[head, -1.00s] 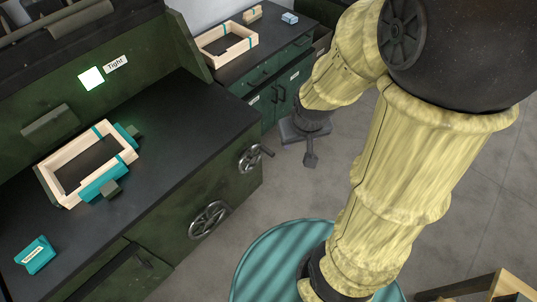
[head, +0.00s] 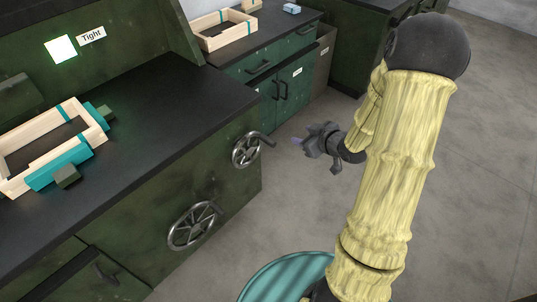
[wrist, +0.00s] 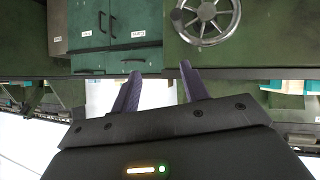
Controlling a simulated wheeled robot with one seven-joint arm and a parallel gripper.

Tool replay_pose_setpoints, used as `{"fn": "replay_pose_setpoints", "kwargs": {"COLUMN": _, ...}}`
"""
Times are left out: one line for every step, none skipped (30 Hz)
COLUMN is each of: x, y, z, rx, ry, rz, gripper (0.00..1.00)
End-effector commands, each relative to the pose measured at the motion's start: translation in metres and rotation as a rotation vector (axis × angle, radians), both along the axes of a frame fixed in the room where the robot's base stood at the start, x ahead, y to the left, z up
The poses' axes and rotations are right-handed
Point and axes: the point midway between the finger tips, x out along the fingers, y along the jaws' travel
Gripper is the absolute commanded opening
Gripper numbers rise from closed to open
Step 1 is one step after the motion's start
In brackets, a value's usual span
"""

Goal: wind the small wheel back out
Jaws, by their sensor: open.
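The small wheel (head: 246,150) is a grey spoked handwheel with a crank handle, on the front of the dark green bench near its right corner. It also shows upside down in the wrist view (wrist: 205,38). My gripper (head: 299,141) is open and empty, to the right of the small wheel and apart from it. Its purple fingers (wrist: 160,85) point toward the bench side. A wooden crate frame (head: 40,140) sits on the bench top between teal clamp jaws (head: 60,168). A lit panel (head: 60,48) glows beside a label reading "Tight" (head: 92,36).
A larger handwheel (head: 194,226) is lower left on the same bench front. A second bench (head: 262,68) with drawers stands behind, holding another wooden frame (head: 225,30). Grey floor is open to the right of my arm.

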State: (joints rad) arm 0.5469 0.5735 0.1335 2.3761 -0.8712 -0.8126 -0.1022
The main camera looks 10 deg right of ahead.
Motion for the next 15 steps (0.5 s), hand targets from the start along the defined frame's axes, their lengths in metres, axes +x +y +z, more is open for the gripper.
{"fn": "replay_pose_setpoints", "kwargs": {"x": 0.001, "y": -0.003, "z": -0.031, "rx": 0.025, "ry": -0.031, "rz": 0.019, "gripper": 0.45}}
{"fn": "replay_pose_setpoints", "kwargs": {"x": 0.002, "y": -0.003, "z": -0.039, "rx": 0.04, "ry": -0.053, "rz": 0.035, "gripper": 0.45}}
{"fn": "replay_pose_setpoints", "kwargs": {"x": 0.003, "y": -0.003, "z": -0.049, "rx": 0.062, "ry": -0.083, "rz": 0.054, "gripper": 0.45}}
{"fn": "replay_pose_setpoints", "kwargs": {"x": 0.003, "y": -0.004, "z": -0.056, "rx": 0.078, "ry": -0.105, "rz": 0.069, "gripper": 0.45}}
{"fn": "replay_pose_setpoints", "kwargs": {"x": 0.002, "y": -0.004, "z": -0.064, "rx": 0.095, "ry": -0.128, "rz": 0.083, "gripper": 0.45}}
{"fn": "replay_pose_setpoints", "kwargs": {"x": 0.002, "y": -0.005, "z": -0.074, "rx": 0.118, "ry": -0.157, "rz": 0.102, "gripper": 0.45}}
{"fn": "replay_pose_setpoints", "kwargs": {"x": 0.001, "y": -0.006, "z": -0.081, "rx": 0.137, "ry": -0.18, "rz": 0.113, "gripper": 0.45}}
{"fn": "replay_pose_setpoints", "kwargs": {"x": 0.0, "y": -0.006, "z": -0.088, "rx": 0.154, "ry": -0.204, "rz": 0.127, "gripper": 0.45}}
{"fn": "replay_pose_setpoints", "kwargs": {"x": -0.001, "y": -0.007, "z": -0.097, "rx": 0.18, "ry": -0.236, "rz": 0.143, "gripper": 0.45}}
{"fn": "replay_pose_setpoints", "kwargs": {"x": -0.003, "y": -0.007, "z": -0.103, "rx": 0.199, "ry": -0.26, "rz": 0.156, "gripper": 0.45}}
{"fn": "replay_pose_setpoints", "kwargs": {"x": -0.005, "y": -0.009, "z": -0.11, "rx": 0.221, "ry": -0.285, "rz": 0.166, "gripper": 0.45}}
{"fn": "replay_pose_setpoints", "kwargs": {"x": -0.007, "y": -0.009, "z": -0.117, "rx": 0.248, "ry": -0.317, "rz": 0.181, "gripper": 0.45}}
{"fn": "replay_pose_setpoints", "kwargs": {"x": -0.009, "y": -0.011, "z": -0.122, "rx": 0.266, "ry": -0.34, "rz": 0.189, "gripper": 0.45}}
{"fn": "replay_pose_setpoints", "kwargs": {"x": -0.011, "y": -0.012, "z": -0.126, "rx": 0.285, "ry": -0.361, "rz": 0.199, "gripper": 0.45}}
{"fn": "replay_pose_setpoints", "kwargs": {"x": -0.014, "y": -0.013, "z": -0.13, "rx": 0.306, "ry": -0.388, "rz": 0.208, "gripper": 0.45}}
